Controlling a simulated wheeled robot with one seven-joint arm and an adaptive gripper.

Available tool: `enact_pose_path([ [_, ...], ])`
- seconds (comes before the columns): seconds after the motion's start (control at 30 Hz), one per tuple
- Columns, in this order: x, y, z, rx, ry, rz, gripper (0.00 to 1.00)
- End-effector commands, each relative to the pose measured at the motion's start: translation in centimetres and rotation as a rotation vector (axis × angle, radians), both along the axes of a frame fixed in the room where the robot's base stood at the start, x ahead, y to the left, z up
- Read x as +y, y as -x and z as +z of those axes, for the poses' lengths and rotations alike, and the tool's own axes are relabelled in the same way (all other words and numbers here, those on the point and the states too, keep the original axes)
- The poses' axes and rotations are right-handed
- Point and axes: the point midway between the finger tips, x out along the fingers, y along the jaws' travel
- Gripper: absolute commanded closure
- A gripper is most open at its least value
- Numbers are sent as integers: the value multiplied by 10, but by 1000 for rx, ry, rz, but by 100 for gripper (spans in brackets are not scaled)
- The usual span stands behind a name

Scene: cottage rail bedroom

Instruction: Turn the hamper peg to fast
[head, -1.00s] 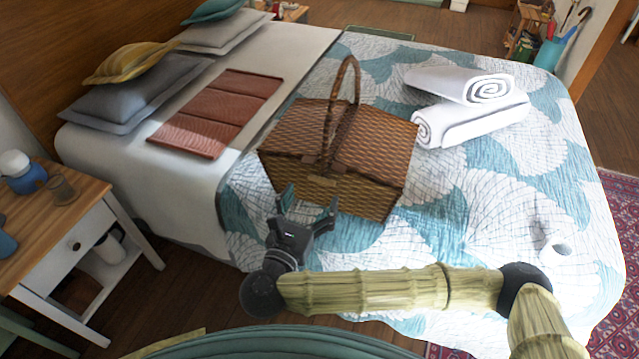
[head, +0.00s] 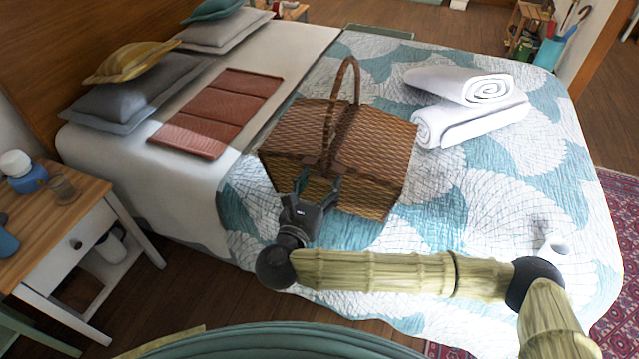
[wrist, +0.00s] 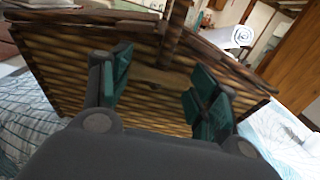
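The hamper (head: 365,185) is a brown wicker picnic basket with a tall arched handle, standing shut on the bed. Its front also shows in the wrist view (wrist: 70,65). My gripper (head: 319,180) is in front of the hamper's front face, close below the lid edge and handle foot. In the wrist view my gripper (wrist: 158,80) is open, with its green-padded fingers apart on either side of a smooth brown patch on the front. That patch may be the peg or its plate; it is blurred, and I cannot tell how the peg is turned. I see nothing held.
The bed's patterned quilt (head: 480,220) surrounds the hamper. Rolled white towels (head: 465,105) lie to its right and a folded red-brown runner (head: 220,112) to its left. A nightstand (head: 75,215) with a blue jar and a glass stands at the left.

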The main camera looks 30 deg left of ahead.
Motion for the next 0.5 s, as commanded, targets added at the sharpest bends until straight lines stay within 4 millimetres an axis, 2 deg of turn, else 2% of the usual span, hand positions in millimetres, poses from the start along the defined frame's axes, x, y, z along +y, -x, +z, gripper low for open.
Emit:
enact_pose_path([
  [0.07,0,0,0,0,0,-1,63],
  [0.27,0,0,1,-7,23,-1,63],
  [0.5,0,0,0,-32,130,-1,63],
])
